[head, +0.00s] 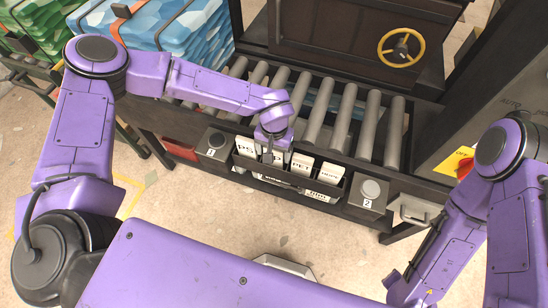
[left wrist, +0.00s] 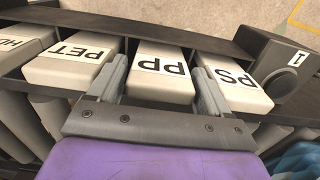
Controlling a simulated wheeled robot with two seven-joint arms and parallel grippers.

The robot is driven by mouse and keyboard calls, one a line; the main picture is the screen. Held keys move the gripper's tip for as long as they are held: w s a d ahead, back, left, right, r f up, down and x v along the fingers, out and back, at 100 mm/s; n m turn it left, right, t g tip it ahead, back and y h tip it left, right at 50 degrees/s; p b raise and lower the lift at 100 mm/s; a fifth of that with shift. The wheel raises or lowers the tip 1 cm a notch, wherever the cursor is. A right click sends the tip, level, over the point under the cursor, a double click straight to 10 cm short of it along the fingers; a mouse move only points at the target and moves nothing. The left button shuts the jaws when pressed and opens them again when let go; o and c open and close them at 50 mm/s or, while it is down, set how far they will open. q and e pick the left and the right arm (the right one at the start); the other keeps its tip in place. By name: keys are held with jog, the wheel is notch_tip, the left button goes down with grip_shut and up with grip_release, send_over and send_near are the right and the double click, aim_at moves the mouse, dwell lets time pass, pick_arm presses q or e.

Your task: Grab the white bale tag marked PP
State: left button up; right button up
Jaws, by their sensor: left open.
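The white PP tag (left wrist: 162,72) stands in a dark rack between the PS tag (left wrist: 235,88) and the PET tag (left wrist: 75,60) in the left wrist view. My left gripper (left wrist: 161,80) is open, with one finger on each side of the PP tag, in the gaps beside its neighbours. I cannot tell whether the fingers touch it. In the head view my left gripper (head: 273,153) reaches down over the rack and hides most of the PP tag. My right gripper is not in view; only parts of my right arm show.
The rack (head: 262,179) hangs at the front of a roller conveyor (head: 318,112). The HDPE tag (head: 330,173) stands at its right end. Button boxes 1 (head: 215,143) and 2 (head: 370,190) flank the rack. A yellow handwheel (head: 401,48) is behind.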

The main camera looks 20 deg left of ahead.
pick_arm(q)
jog(key=shift+f, duration=0.1)
jog(key=c, duration=0.8)
